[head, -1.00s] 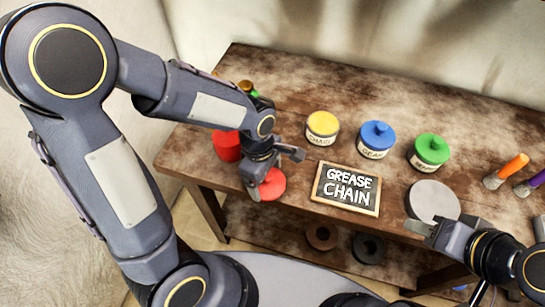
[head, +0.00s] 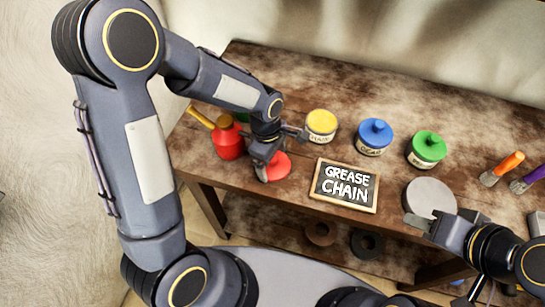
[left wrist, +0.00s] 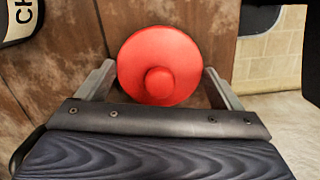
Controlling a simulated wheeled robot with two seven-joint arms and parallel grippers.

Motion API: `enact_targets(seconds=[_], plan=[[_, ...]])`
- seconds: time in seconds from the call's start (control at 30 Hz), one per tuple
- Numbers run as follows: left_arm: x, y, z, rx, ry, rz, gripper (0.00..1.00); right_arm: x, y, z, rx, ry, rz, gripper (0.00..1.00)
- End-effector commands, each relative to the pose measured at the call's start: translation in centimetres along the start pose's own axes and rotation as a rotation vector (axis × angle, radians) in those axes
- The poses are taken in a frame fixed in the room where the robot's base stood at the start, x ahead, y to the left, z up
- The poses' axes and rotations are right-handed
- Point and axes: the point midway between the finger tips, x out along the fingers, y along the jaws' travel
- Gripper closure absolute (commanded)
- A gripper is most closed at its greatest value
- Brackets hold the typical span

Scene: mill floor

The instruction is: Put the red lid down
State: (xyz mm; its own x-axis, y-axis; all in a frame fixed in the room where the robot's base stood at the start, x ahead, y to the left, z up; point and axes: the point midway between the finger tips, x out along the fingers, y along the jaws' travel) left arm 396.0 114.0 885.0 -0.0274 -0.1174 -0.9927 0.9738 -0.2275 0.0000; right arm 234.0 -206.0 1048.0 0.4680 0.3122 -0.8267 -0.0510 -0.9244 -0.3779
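The red lid (head: 278,167), a round disc with a knob, is at the left part of the bench near its front edge. In the left wrist view the red lid (left wrist: 160,66) lies between both fingers, its knob facing the camera. My left gripper (head: 280,150) appears shut on its rim. Whether the lid touches the bench top, I cannot tell. My right gripper (head: 443,220) is by the front edge beside a grey disc (head: 430,196); its fingers look apart, with nothing seen between them.
On the wooden bench (head: 300,85) stand a red can (head: 228,140), a yellow-lidded jar (head: 320,124), a blue-lidded jar (head: 375,136) and a green-lidded jar (head: 427,149). A sign (head: 345,186) reads "GREASE CHAIN". Brushes (head: 502,168) lie at right. The back of the bench is clear.

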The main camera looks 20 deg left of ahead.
Motion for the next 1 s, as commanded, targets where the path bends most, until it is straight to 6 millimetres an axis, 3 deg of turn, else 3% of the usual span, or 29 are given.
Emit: enact_targets(seconds=[0.1,0.43,0.8,1.0], plan=[[0.0,0.0,0.0,0.000,0.000,0.000,0.00,0.0,0.0,0.0,0.000,0.000,0.000,0.64],[-0.9,0.1,0.0,-0.001,0.000,0.004,0.00,-0.3,-0.1,-0.1,0.000,0.001,0.000,0.64],[-8.5,0.1,0.1,0.000,-0.001,0.007,0.00,-0.3,-0.1,-0.1,0.000,0.000,0.000,0.64],[-11.4,0.1,0.1,0.000,0.000,0.003,0.00,-0.3,-0.1,-0.1,0.000,0.000,0.000,0.64]])
